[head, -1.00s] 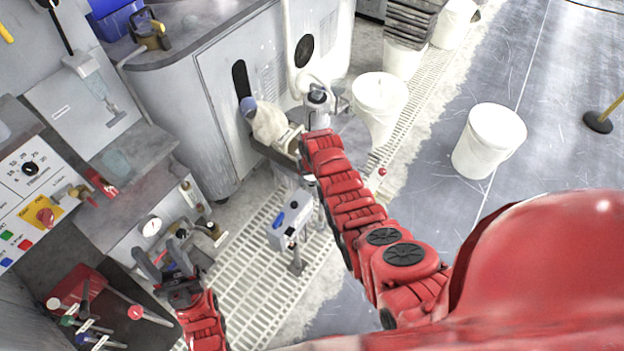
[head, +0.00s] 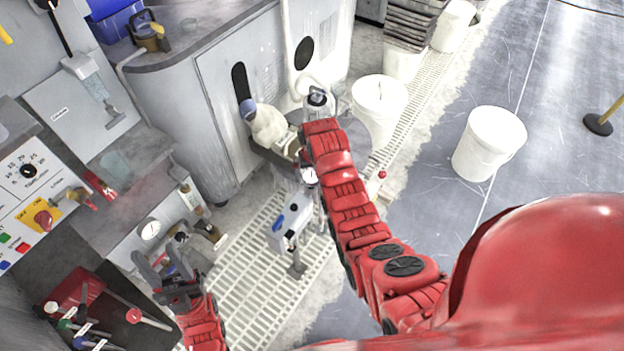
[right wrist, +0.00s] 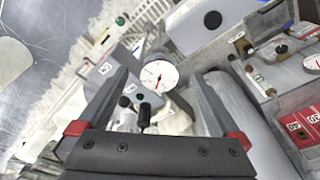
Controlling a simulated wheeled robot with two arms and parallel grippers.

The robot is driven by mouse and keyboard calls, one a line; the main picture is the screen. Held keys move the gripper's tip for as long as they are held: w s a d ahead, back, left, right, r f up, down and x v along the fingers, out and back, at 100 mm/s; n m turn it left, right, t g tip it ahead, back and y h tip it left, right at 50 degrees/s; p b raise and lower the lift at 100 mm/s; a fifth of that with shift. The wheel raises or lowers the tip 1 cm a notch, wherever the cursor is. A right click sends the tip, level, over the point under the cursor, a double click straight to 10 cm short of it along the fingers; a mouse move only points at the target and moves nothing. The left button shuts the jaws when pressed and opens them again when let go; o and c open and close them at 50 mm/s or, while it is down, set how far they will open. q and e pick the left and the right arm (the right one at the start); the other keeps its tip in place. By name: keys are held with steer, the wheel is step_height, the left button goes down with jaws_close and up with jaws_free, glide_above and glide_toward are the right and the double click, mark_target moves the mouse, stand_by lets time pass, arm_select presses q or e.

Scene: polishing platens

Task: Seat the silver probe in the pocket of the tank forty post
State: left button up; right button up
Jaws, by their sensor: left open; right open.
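My right gripper (right wrist: 158,75) is open in the right wrist view, fingers apart and nothing clasped. A white round dial with a red needle (right wrist: 165,84) shows between its fingers, with black-topped knobs (right wrist: 145,113) nearer the palm. My left gripper (head: 163,262) is open near the left bench. I cannot clearly make out the silver probe or the pocket.
A pale bottle with a blue cap (head: 268,122) stands by the grey cabinet (head: 215,110). White buckets (head: 488,143) stand on the right. A red holder with coloured handles (head: 72,297) is at lower left.

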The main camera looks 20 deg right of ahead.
steer(key=r, duration=0.6)
steer(key=shift+s+b, duration=0.3)
steer(key=shift+b, duration=0.05)
steer(key=r+p, duration=0.1)
steer(key=p, duration=0.1)
steer(key=r+p, duration=0.1)
steer(key=r, duration=0.1)
steer(key=s+r+p, duration=0.1)
steer(key=r+p, duration=0.1)
steer(key=shift+a+p, duration=0.1)
steer(key=shift+p, duration=0.2)
